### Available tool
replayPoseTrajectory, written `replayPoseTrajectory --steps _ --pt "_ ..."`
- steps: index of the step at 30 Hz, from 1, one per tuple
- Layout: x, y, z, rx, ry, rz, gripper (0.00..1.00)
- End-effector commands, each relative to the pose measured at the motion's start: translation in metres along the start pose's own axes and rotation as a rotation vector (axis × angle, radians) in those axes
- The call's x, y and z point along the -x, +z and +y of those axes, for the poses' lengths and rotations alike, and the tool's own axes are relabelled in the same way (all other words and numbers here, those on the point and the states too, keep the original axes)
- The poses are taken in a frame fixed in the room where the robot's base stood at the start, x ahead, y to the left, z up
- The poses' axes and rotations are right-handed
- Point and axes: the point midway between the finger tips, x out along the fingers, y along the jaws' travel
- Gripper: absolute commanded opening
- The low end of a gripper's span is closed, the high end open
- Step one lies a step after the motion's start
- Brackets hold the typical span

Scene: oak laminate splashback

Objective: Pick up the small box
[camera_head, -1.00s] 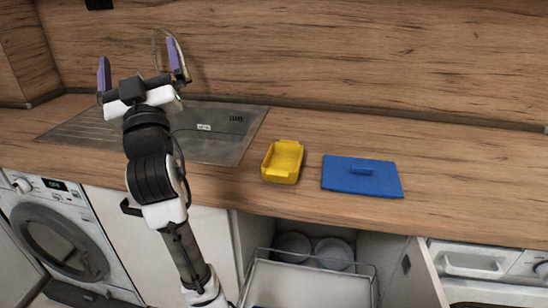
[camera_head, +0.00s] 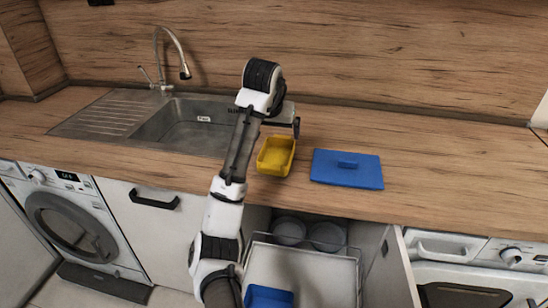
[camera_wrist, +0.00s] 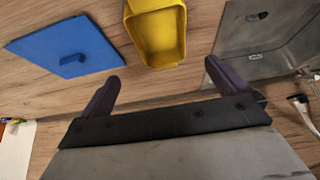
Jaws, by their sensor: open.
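A small open yellow box (camera_head: 276,156) stands on the wooden worktop, between the sink and a flat blue lid with a handle (camera_head: 346,169). It also shows at the top of the wrist view (camera_wrist: 158,35), cut off by the frame edge. My gripper (camera_wrist: 162,72) is open and empty. Its purple fingers are apart, and in the wrist view the box lies beyond their tips, roughly centred between them. In the head view my gripper is above the worktop just behind the box, partly hidden by my arm. I cannot tell its exact height.
The sink (camera_head: 190,125) with its tap (camera_head: 170,55) is left of the box. Below the worktop, a pulled-out drawer (camera_head: 310,275) holds a blue container (camera_head: 268,297), near round grey dishes (camera_head: 327,236). The worktop to the right of the lid is clear.

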Motion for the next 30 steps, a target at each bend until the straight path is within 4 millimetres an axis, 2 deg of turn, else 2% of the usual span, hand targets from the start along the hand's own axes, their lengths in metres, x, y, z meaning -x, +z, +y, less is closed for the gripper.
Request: replayPoseTrajectory --steps 3,10,17,24,30 --pt "-0.027 0.004 0.003 0.0 0.006 -0.005 1.0" --pt "-0.063 0.001 -0.001 0.002 0.001 -0.003 1.0" --pt "-0.08 0.001 -0.001 0.002 0.0 0.0 1.0" --pt "-0.113 0.006 -0.003 0.003 0.0 -0.002 1.0" --pt "-0.129 0.006 -0.003 0.002 0.0 0.001 1.0"
